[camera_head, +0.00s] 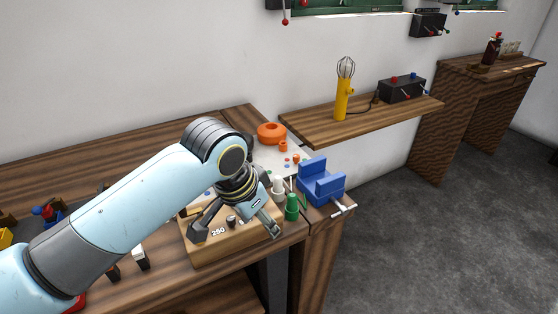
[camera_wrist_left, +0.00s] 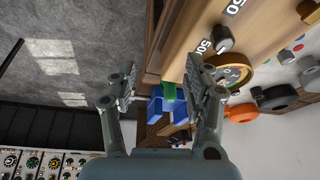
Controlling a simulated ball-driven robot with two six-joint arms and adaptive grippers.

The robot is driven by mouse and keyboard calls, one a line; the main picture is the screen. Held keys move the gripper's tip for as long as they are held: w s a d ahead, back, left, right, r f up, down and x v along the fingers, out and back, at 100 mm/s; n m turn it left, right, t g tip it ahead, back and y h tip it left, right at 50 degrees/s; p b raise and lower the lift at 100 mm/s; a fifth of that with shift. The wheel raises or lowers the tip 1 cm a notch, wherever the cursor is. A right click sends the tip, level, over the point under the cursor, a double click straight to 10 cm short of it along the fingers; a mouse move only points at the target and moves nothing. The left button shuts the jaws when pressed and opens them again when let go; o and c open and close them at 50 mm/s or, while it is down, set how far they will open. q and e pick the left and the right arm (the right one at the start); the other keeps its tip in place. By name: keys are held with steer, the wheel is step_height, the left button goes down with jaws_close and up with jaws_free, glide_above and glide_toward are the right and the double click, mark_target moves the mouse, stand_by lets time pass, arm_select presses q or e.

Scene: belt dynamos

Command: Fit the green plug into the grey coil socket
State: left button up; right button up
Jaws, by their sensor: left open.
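The green plug (camera_head: 292,207) stands beside the front right end of the wooden block (camera_head: 235,249), just right of my left gripper in the head view. My left gripper (camera_head: 236,229) is open and empty, hanging over the wooden block marked 250. It also shows in the left wrist view (camera_wrist_left: 160,92). I cannot make out the grey coil socket; my arm hides part of the bench. My right gripper is not in view.
A blue vise-like holder (camera_head: 322,184) stands right of the plug near the bench end. A white peg (camera_head: 278,185) is close behind the plug. An orange ring (camera_head: 271,131) lies farther back. A wall shelf (camera_head: 350,124) holds a yellow whisk-like tool (camera_head: 342,101).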

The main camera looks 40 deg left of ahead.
arm_select(q)
steer(key=p, duration=0.1)
glide_toward(291, 196)
steer(key=shift+h, duration=0.3)
steer(key=x, duration=0.9)
steer(key=shift+w+a+f, duration=0.1)
steer(key=shift+a+f, duration=0.2)
steer(key=shift+f, duration=0.05)
steer(key=shift+w+f+t, duration=0.2)
steer(key=shift+f+t, duration=0.1)
steer(key=shift+f, duration=0.25)
jaws_close()
steer(key=shift+r+p, duration=1.4)
steer(key=shift+p, duration=0.4)
steer(key=shift+r+p, duration=0.65)
steer(key=shift+r, duration=0.25)
